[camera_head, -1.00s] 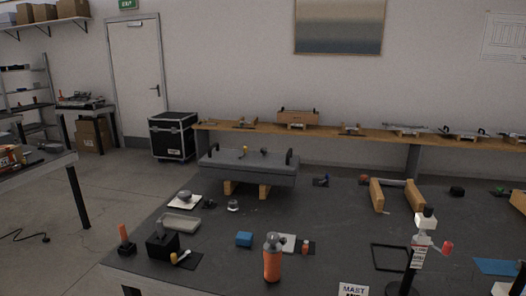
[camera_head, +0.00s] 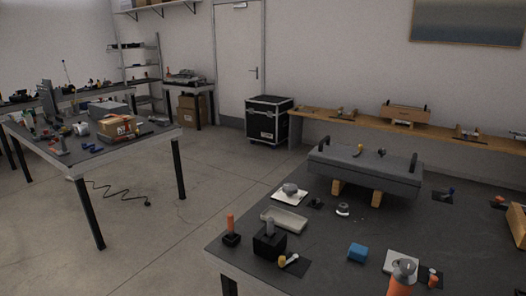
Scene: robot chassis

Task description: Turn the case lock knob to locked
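A black case with silver edges (camera_head: 267,119) stands on the floor against the back wall, beside the white door. A small pale patch shows on its front, but I cannot make out a lock knob or its setting from here. A grey box-shaped chassis (camera_head: 362,171) with black handles rests on wooden blocks on the near dark table; small yellow and dark parts sit on its top. Neither of my grippers is in view.
The near dark table (camera_head: 330,247) holds a tray (camera_head: 284,219), a blue block (camera_head: 357,252) and an orange bottle (camera_head: 401,279). Another cluttered table (camera_head: 75,158) stands at left. Open floor (camera_head: 205,205) lies between them, with a black cable on it. A wooden bench (camera_head: 350,123) runs along the wall.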

